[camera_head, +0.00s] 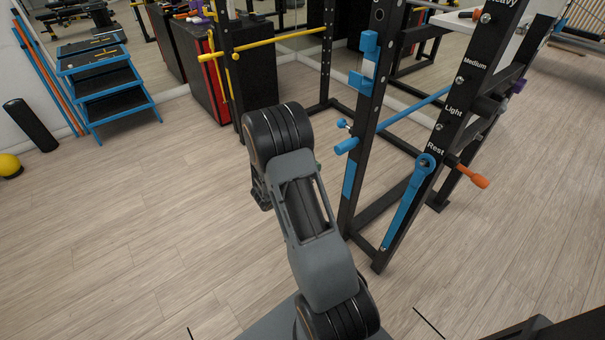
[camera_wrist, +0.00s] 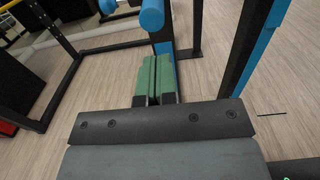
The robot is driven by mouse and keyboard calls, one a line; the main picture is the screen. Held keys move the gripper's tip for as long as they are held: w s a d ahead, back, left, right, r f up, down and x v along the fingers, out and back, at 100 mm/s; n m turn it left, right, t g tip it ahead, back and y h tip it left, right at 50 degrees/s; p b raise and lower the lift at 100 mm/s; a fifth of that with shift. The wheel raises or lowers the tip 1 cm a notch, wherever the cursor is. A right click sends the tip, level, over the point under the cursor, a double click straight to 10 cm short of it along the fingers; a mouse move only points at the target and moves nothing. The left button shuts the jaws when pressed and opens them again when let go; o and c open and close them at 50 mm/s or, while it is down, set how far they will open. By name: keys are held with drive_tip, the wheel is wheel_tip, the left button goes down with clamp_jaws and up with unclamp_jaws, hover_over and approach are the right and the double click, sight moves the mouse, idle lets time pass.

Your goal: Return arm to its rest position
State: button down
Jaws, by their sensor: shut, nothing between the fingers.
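My gripper (camera_wrist: 155,62) shows in the wrist view as two green fingers lying side by side, shut with nothing between them. It points toward the rack over the floor. In the head view my arm hides most of the gripper. On the rack post (camera_head: 462,110) at the right of the head view, a blue lever (camera_head: 408,205) hangs down at a slant from a round pivot beside the "Rest" label. An orange handle (camera_head: 473,176) sticks out just right of the pivot. My arm stands left of the lever, apart from it.
A black rack upright with blue fittings (camera_head: 369,45) stands close right of my arm. A blue peg (camera_wrist: 152,14) is just beyond my fingers in the wrist view. Yellow bars (camera_head: 285,36), red-black boxes (camera_head: 255,85) and a blue step shelf (camera_head: 105,90) stand behind.

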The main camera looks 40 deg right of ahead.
drive_tip(key=shift+a, duration=2.5)
drive_tip(key=s+a+f+m+g+y, duration=0.1)
drive_tip(key=s+f+m+g+y, duration=0.2)
drive_tip(key=s+f+m+g, duration=0.15)
drive_tip(key=s+a+r+m+y+p, duration=0.6)
drive_tip(key=a+r+m+y+p, duration=0.1)
drive_tip(key=a+r+m+y, duration=0.15)
drive_tip(key=a+r+m+t+y+p, duration=0.2)
drive_tip(key=a+r+t+y+p, duration=0.1)
drive_tip(key=r, duration=1)
drive_tip(key=s+a+r+m+t+y+p, duration=0.1)
drive_tip(key=a+r+t+p, duration=0.4)
drive_tip(key=r, duration=0.8)
drive_tip(key=a+m+y+p, duration=0.1)
drive_tip(key=a+y+p, duration=0.1)
drive_tip(key=a+p, duration=0.1)
drive_tip(key=shift+a+r+m+y+p, duration=0.3)
drive_tip(key=shift+r+m+y+p, duration=0.1)
drive_tip(key=shift+p, duration=0.1)
drive_tip(key=shift+s, duration=0.1)
